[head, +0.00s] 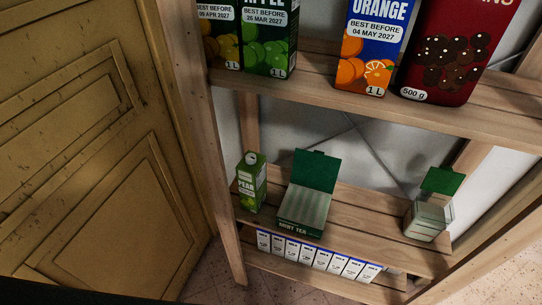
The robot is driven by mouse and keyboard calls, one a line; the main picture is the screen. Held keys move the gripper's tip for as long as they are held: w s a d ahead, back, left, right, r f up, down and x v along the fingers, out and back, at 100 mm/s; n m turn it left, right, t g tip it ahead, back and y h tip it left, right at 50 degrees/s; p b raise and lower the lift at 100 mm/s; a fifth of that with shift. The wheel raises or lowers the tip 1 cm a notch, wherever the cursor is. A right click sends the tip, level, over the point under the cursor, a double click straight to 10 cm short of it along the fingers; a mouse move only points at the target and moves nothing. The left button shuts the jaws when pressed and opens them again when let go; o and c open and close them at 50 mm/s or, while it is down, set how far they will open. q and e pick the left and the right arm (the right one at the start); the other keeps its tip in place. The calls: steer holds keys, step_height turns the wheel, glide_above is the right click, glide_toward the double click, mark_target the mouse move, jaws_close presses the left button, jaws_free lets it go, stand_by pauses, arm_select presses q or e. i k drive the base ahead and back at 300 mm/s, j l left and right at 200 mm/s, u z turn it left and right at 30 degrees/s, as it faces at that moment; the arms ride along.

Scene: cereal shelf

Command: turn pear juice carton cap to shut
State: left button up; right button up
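The pear juice carton (251,182) is a small green box standing upright at the left end of the middle shelf. A small round pale spot, which looks like its cap or spout (251,159), shows on its top. The picture is too small to tell whether the cap is open or shut. Neither of my grippers shows in the head view, so nothing of mine is seen near the carton.
An open mint tea box (303,213) stands right of the carton, and an open green-lidded container (428,218) stands further right. The upper shelf (310,92) holds larger cartons. White boxes (308,255) line the shelf below. A yellow door (85,150) is at left.

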mark_target(251, 158)
steer(key=l+z, duration=0.35)
steer(key=l, duration=1.35)
steer(key=k, duration=0.05)
